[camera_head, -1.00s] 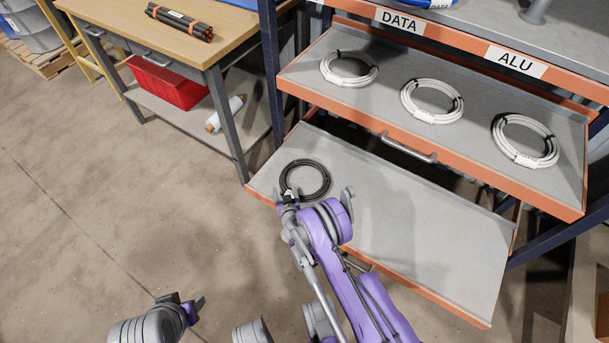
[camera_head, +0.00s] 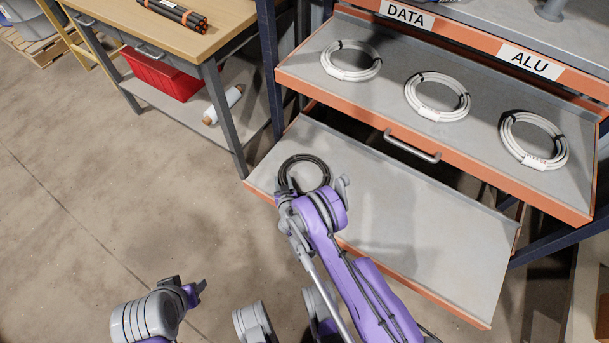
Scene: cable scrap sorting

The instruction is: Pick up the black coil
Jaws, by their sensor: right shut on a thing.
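The black coil (camera_head: 304,158) is at the left end of the lower pulled-out drawer (camera_head: 430,232). My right gripper (camera_head: 287,186) is at the coil's near left edge and is shut on it. The wrist hides the fingertips and the near part of the coil. I cannot tell whether the coil is clear of the drawer surface. My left gripper (camera_head: 198,290) is at the bottom left over the floor, away from the drawers. Its fingers are small and seen from the side, so their opening cannot be told.
The upper drawer (camera_head: 345,92) holds white coils, including one at its left (camera_head: 351,61), and overhangs the back of the lower drawer. A workbench (camera_head: 222,40) with a red bin (camera_head: 160,76) stands at left. The floor at left is clear.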

